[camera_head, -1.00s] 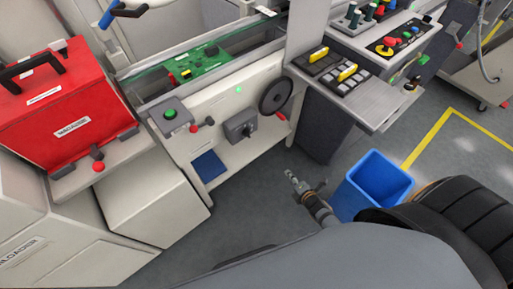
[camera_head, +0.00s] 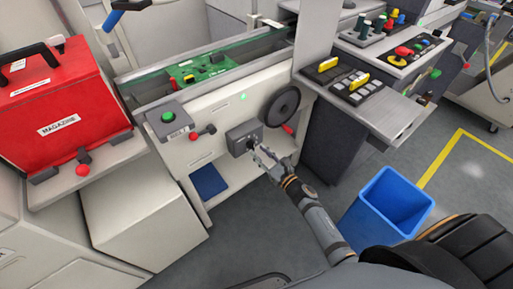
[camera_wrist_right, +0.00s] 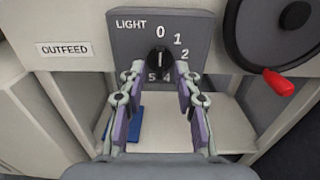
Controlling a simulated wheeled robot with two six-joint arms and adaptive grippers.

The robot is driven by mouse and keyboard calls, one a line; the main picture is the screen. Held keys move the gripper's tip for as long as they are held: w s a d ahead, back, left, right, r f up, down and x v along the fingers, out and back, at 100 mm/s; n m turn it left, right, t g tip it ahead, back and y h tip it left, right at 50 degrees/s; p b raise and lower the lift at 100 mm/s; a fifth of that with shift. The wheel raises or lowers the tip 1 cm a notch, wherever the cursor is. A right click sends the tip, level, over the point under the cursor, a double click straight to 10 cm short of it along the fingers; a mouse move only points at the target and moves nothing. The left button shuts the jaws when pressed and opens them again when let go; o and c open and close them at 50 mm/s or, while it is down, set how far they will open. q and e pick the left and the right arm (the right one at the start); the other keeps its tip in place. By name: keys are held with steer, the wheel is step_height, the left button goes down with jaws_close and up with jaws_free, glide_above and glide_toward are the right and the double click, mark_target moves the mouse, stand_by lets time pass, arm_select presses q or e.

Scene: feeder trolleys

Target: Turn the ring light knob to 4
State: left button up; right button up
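The ring light knob (camera_wrist_right: 158,62) is a black knob on a grey box marked LIGHT (camera_wrist_right: 125,45), on the front of the white machine. Its pale mark appears to point up at 0. In the head view the box (camera_head: 238,133) sits left of a black handwheel. My right gripper (camera_head: 262,156) is just in front of the box. In the wrist view my right gripper (camera_wrist_right: 160,70) is open, with a fingertip on each side of the knob's lower part; contact is unclear. My left gripper is not in view.
A green button box (camera_head: 168,117) and a red-knobbed lever (camera_head: 203,132) are left of the knob. A blue bin (camera_head: 385,213) stands on the floor at right.

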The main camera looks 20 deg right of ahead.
mark_target(252, 145)
steer(key=shift+x, duration=1.35)
jaws_close()
